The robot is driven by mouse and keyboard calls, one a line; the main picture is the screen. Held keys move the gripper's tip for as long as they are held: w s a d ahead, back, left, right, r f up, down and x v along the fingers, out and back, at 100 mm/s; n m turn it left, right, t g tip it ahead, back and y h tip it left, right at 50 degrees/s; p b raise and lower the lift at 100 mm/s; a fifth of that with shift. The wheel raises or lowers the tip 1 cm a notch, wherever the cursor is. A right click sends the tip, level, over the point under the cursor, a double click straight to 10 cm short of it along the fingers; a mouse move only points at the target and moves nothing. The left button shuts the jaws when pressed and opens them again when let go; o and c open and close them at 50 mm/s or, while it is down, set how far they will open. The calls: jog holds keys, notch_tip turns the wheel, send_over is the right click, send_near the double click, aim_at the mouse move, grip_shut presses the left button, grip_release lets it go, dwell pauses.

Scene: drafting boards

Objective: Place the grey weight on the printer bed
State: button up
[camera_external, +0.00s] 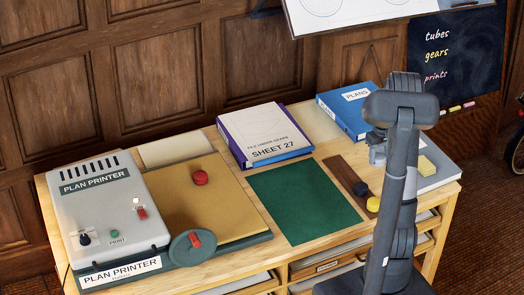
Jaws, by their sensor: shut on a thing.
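My gripper (377,154) is at the right side of the desk, above the area between the dark wooden strip and the blue binder, partly hidden by my own arm. It is shut on a small grey thing that looks like the grey weight; its outline is hard to make out against the grey fingers. The printer bed (225,212) is the tan flat board right of the grey plan printer (105,205). A red round weight (200,178) lies on the bed towards its back.
A green mat (303,200) lies between the bed and the dark strip (345,176), which bears black (360,188) and yellow (373,204) round weights. Binders (264,135) (350,108) lie behind. A crank wheel (193,247) stands at the bed's front. The bed's middle is clear.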

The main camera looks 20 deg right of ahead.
jog(key=shift+s+d+r, duration=0.4)
jog(key=shift+s+d, duration=0.05)
jog(key=shift+s, duration=0.05)
jog(key=w+a+r+n, duration=0.1)
jog(key=w+a+n, duration=0.1)
jog(key=w+a, duration=0.45)
jog(key=w+a+r+n, duration=0.1)
jog(key=w+a+n, duration=0.2)
jog(key=a, duration=0.6)
jog(key=n, duration=0.9)
send_over(200, 212)
jog(key=f, duration=0.2)
jog(key=d+f, duration=0.1)
jog(key=f, duration=0.1)
jog(key=shift+s+a+f, duration=0.1)
jog(key=shift+a+f, duration=0.15)
jog(key=shift+a, duration=0.25)
jog(key=shift+f, duration=2)
jog(key=shift+f+m, duration=0.1)
jog(key=shift+m, duration=0.2)
